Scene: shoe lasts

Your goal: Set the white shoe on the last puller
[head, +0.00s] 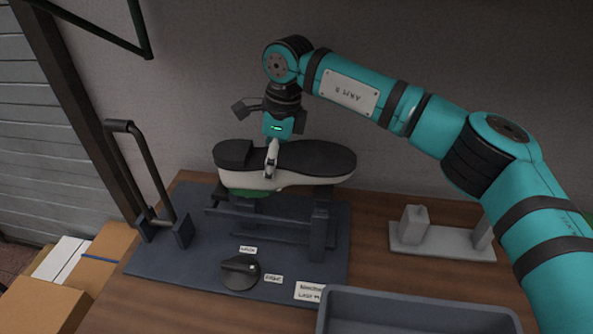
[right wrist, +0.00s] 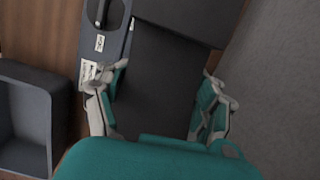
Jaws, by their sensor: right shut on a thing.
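The white shoe (head: 315,179) is sole up, its black sole (head: 315,157) on top and its long side running left to right. A green part (head: 247,192) shows under its left end. My right gripper (head: 272,158) comes from above and is shut across the shoe's middle. In the right wrist view the fingers (right wrist: 160,88) stand on both sides of the dark sole (right wrist: 165,60). The last puller (head: 180,262) is a dark plate with posts, rails, a bent lever and a knob. The shoe is over its posts; whether it touches them I cannot tell. My left gripper is out of view.
A grey tray (head: 420,304) is at the front right of the wooden bench (head: 372,262). A light grey stand (head: 440,243) with a block is behind it. The puller's lever (head: 152,175) rises left of the shoe. Cardboard boxes (head: 45,308) are at the lower left.

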